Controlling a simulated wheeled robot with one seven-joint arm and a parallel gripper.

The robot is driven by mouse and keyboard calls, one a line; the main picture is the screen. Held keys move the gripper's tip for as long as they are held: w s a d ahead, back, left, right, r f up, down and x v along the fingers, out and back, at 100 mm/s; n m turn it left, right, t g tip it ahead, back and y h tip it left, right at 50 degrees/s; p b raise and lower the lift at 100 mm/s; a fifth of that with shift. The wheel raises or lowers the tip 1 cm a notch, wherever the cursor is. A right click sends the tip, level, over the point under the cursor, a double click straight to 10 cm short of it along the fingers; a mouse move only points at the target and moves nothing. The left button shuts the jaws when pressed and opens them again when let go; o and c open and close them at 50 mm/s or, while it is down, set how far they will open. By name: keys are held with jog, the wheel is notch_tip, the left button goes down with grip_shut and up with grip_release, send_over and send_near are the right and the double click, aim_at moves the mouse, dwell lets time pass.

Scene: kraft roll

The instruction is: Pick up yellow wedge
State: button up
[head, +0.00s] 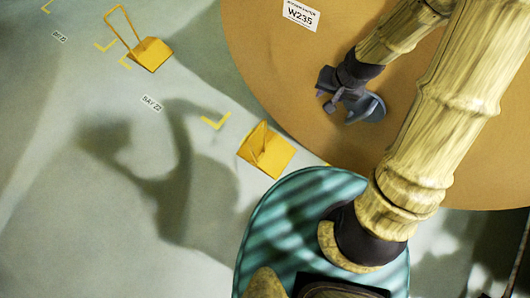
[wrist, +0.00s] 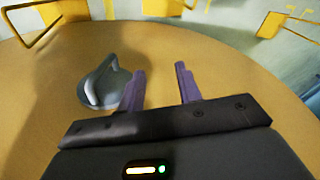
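Two yellow wedges lie on the floor in the head view. One wedge (head: 151,54) at upper left has a thin upright loop handle. The other wedge (head: 268,151) lies near the middle, close to the brown round top's edge. Yellow pieces also show along the top of the wrist view, one with a loop at upper left (wrist: 64,12) and one at upper right (wrist: 270,25); which is which I cannot tell. My gripper (wrist: 161,88) is over the brown top, away from both wedges. Its fingers are apart with nothing between them.
The wide brown round top (head: 285,70) of the roll bears a white W235 label (head: 300,15). A grey dish-like thing with a raised ridge (wrist: 104,84) lies on it, left of my fingers. Yellow corner marks (head: 216,121) and small labels (head: 151,103) are on the otherwise open floor.

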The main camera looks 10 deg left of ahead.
jog(key=w+a+f+m+y+b, duration=0.1)
jog(key=a+f+b, duration=0.4)
jog(key=f, duration=0.6)
jog(key=w+a+f+m+y+b, duration=0.1)
jog(key=a+f+m+y+b, duration=0.1)
jog(key=a+f+b, duration=0.4)
notch_tip(320, 180, down, 6)
jog(key=shift+a+r+y+b, duration=0.2)
jog(key=shift+a+y+b, duration=0.1)
jog(key=shift+a+y, duration=0.45)
jog(key=shift+f, duration=0.1)
jog(key=b, duration=0.4)
send_near(261, 123)
jog(key=x, duration=0.5)
jog(key=shift+a, duration=0.2)
jog(key=shift+w+f, duration=0.1)
jog(key=shift+f, duration=0.05)
